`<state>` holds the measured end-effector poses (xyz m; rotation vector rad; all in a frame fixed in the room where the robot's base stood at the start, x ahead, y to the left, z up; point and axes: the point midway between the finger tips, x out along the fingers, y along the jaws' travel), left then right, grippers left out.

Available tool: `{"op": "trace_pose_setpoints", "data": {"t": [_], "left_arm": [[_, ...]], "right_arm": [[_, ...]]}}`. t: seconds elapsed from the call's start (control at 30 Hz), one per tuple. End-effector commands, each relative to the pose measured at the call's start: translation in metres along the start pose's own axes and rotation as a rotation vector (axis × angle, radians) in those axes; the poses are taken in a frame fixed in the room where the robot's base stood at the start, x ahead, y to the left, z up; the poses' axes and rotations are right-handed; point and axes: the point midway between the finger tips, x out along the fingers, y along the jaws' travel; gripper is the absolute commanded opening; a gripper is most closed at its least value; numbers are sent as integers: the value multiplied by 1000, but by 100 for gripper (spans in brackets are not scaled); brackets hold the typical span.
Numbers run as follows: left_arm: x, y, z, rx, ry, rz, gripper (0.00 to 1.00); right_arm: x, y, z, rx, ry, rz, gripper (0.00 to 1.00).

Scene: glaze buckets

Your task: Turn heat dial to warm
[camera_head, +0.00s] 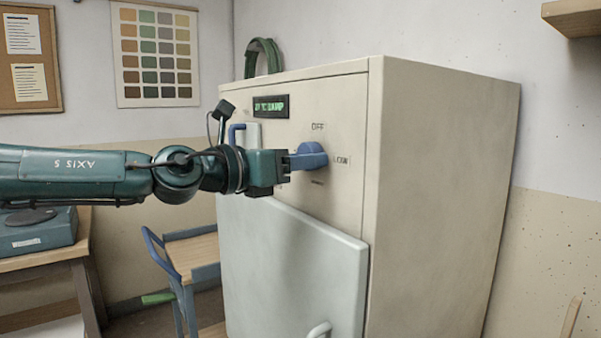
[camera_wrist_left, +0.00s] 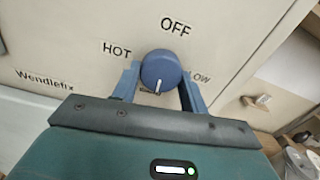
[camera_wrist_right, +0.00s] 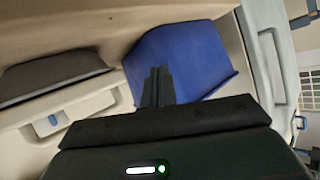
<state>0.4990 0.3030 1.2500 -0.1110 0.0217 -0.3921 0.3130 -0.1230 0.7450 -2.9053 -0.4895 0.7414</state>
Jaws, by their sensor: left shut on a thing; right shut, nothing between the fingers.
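The blue heat dial (camera_head: 313,153) is on the upper front of a cream cabinet, below a small display. In the left wrist view the dial (camera_wrist_left: 160,70) has OFF above, HOT at left and LOW at right; its white pointer mark faces down, away from OFF, toward a lower label mostly hidden by the dial. My left gripper (camera_head: 297,162) is shut on the dial, with its fingers (camera_wrist_left: 160,88) at either side of it. My right gripper (camera_wrist_right: 157,86) is shut and empty in the right wrist view, out of the head view.
The cream cabinet (camera_head: 440,190) has a pale lower door (camera_head: 290,260) with a handle. A blue-framed cart (camera_head: 195,250) stands at its left, and a bench (camera_head: 60,255) with a teal box is farther left. A blue object (camera_wrist_right: 190,58) lies beyond my right fingers.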

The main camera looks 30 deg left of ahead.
Motion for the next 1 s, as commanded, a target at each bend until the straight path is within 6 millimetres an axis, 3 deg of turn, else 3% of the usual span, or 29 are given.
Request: {"op": "trace_pose_setpoints", "data": {"t": [0.3,0.77,0.8,1.0], "left_arm": [[0,1,0,102,-2,1,21],[0,1,1,114,-2,1,21],[0,1,1,114,-2,1,44],[0,1,1,113,-2,0,60]], "right_arm": [[-5,2,1,-4,30,8,0],[-6,3,-1,-9,39,12,0],[-6,3,-1,-10,39,12,0],[-6,4,0,-11,37,12,0]]}}
